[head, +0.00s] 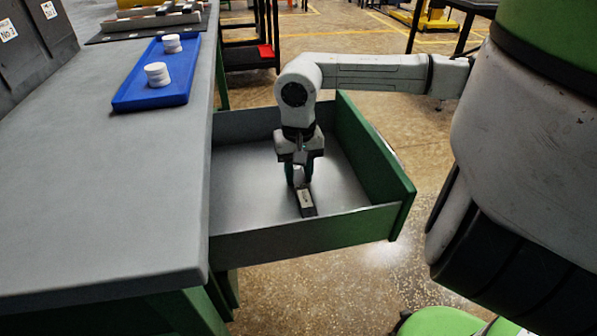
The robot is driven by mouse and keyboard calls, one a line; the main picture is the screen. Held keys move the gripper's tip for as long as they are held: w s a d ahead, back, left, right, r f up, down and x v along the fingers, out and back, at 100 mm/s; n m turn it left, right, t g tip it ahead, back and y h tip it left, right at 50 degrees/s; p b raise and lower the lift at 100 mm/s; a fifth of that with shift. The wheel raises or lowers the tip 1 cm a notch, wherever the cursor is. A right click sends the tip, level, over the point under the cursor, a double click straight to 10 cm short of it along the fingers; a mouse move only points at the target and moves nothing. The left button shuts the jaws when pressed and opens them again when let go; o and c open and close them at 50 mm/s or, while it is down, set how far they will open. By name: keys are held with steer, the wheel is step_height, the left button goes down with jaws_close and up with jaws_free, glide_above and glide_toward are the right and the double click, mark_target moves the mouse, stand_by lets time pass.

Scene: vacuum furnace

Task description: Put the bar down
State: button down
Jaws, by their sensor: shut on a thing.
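My gripper (299,178) points down inside an open drawer (270,242) below the bench top. It is shut on a small grey bar (306,203) with a light top face. The bar's near end shows in front of the fingers, and its far part is hidden by them. The bar is low in the drawer, close to the floor of it. I cannot tell whether it touches the drawer floor. The rest of the drawer floor is bare.
The grey bench top (120,190) is left of the drawer, with a blue tray (140,92) holding stacked white discs (158,75). A dark mat with blocks lies further back. The drawer's green front (375,165) stands at the right.

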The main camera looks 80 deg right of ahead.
mark_target(298, 178)
steer(key=c, duration=0.8)
jaws_free()
step_height(298, 178, up, 12)
steer(key=p, duration=0.3)
steer(key=shift+r+p, duration=0.1)
steer(key=shift+p, duration=0.25)
